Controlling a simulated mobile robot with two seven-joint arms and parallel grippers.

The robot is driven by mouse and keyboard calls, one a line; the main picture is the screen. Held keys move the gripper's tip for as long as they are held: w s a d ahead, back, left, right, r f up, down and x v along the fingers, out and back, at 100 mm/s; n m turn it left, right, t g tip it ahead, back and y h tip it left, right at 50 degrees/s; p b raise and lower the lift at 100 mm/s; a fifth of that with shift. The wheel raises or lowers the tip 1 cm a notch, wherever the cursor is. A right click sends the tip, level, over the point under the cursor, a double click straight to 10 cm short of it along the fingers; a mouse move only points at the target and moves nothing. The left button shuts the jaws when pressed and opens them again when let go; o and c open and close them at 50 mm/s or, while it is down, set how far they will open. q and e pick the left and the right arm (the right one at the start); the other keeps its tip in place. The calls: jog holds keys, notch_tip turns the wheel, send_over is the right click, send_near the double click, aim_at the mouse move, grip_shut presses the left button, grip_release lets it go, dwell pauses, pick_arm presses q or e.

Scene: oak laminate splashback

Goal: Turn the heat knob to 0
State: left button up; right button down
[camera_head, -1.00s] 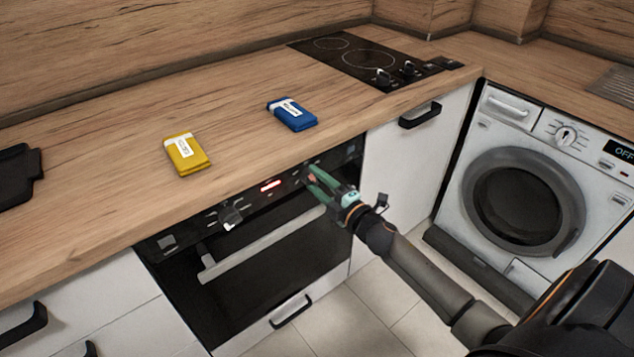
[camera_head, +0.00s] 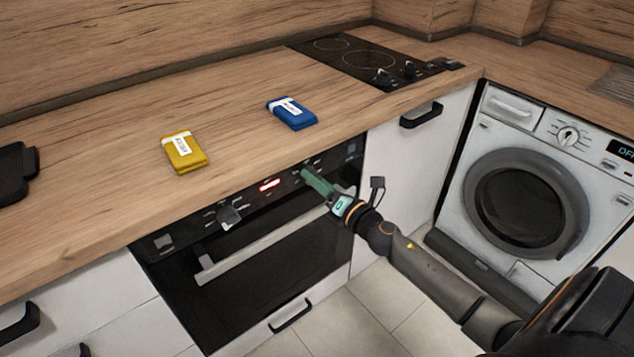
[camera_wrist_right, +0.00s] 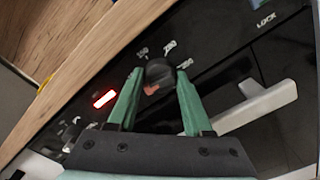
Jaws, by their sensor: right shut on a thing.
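The oven's black control panel (camera_head: 190,233) sits below the counter edge. In the right wrist view, a dark round knob (camera_wrist_right: 160,73) with a reddish mark stands between the green fingers of my right gripper (camera_wrist_right: 155,82). White numerals ring the knob, blurred at this size; I cannot read its exact setting. My right gripper (camera_head: 308,176) also shows in the head view at the panel's right part, shut on the knob and hiding it there. A second knob (camera_head: 229,215) is left of the lit red display (camera_head: 269,184). My left gripper is not in view.
The oven handle (camera_head: 265,246) runs just below the panel, close under my right gripper. A yellow packet (camera_head: 184,153) and a blue packet (camera_head: 291,113) lie on the counter. A hob (camera_head: 375,62) and a washing machine (camera_head: 520,185) are to the right.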

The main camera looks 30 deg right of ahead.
jog(key=n, duration=0.5)
jog(key=shift+n, duration=0.5)
jog(key=shift+c, duration=1.6)
grip_release()
jog(key=s+b, duration=0.3)
jog(key=s, duration=0.9)
jog(key=shift+s+d, duration=0.25)
jog(key=shift+d, duration=0.2)
